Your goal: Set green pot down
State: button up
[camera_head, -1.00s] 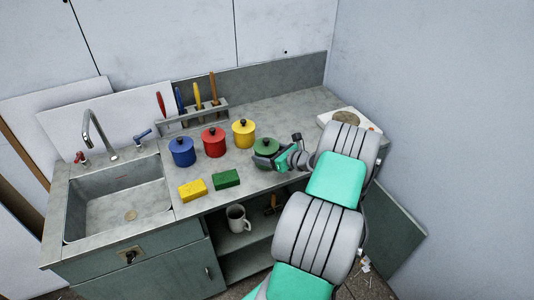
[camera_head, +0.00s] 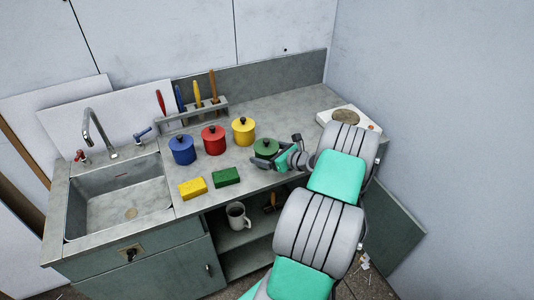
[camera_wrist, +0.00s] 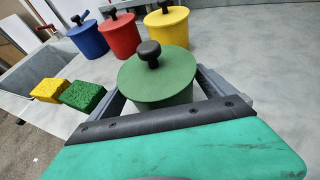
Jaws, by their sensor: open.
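The green pot (camera_head: 266,147) stands upright on the grey countertop, with its lid and dark knob on. It also shows in the wrist view (camera_wrist: 160,75), standing between the two fingers of my gripper. My gripper (camera_head: 268,158) is open around the pot, one finger on each side. The pot's lower part is partly hidden by the gripper body in the wrist view. Whether the fingers touch its sides cannot be told.
Blue (camera_head: 182,150), red (camera_head: 214,140) and yellow (camera_head: 243,131) pots stand in a row to the left. Yellow (camera_head: 193,188) and green (camera_head: 226,177) sponges lie near the front edge. A sink (camera_head: 118,195) is at left. A white board (camera_head: 341,119) lies at back right.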

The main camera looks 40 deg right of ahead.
jog(key=b+v, duration=0.1)
jog(key=v, duration=1.1)
jog(key=shift+b, duration=0.3)
